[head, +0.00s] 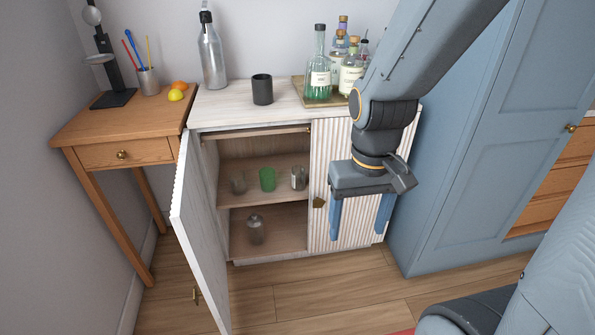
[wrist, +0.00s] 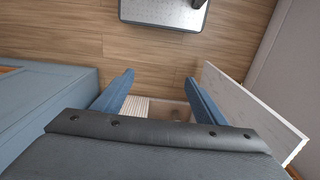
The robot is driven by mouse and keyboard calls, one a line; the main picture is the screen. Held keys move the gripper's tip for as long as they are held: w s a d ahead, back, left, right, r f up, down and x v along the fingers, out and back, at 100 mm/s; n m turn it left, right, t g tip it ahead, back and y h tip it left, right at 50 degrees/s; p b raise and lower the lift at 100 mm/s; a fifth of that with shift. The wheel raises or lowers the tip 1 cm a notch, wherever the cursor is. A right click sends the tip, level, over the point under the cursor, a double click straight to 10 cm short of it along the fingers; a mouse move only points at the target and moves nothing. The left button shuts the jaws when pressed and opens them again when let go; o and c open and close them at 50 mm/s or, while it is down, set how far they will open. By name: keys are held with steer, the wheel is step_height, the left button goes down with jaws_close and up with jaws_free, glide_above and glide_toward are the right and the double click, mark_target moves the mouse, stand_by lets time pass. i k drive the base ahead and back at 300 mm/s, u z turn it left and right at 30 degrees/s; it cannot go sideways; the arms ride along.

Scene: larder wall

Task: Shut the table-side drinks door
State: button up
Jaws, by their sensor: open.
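The table-side drinks door (head: 205,235) is the left door of the white drinks cabinet (head: 235,103). It stands wide open, swung out toward me, with a small brass handle (head: 196,295) low near its free edge. It also shows in the wrist view (wrist: 250,105), right of my fingers. The ribbed right door (head: 335,165) is shut and has a brass knob (head: 319,202). My gripper (head: 358,234) is open and empty, pointing down in front of the right door, apart from the open door. It also shows in the wrist view (wrist: 160,77).
A wooden side table (head: 75,128) stands left of the cabinet. Glasses (head: 268,179) and a shaker (head: 256,229) are inside. A black cup (head: 262,89), a steel bottle (head: 211,55) and a bottle tray (head: 312,102) stand on top. A blue cupboard (head: 465,190) is at right.

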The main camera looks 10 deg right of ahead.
mark_target(192, 218)
steer(key=k, duration=1.3)
steer(key=u, duration=0.5)
steer(key=i, duration=1.7)
steer(key=z, duration=0.35)
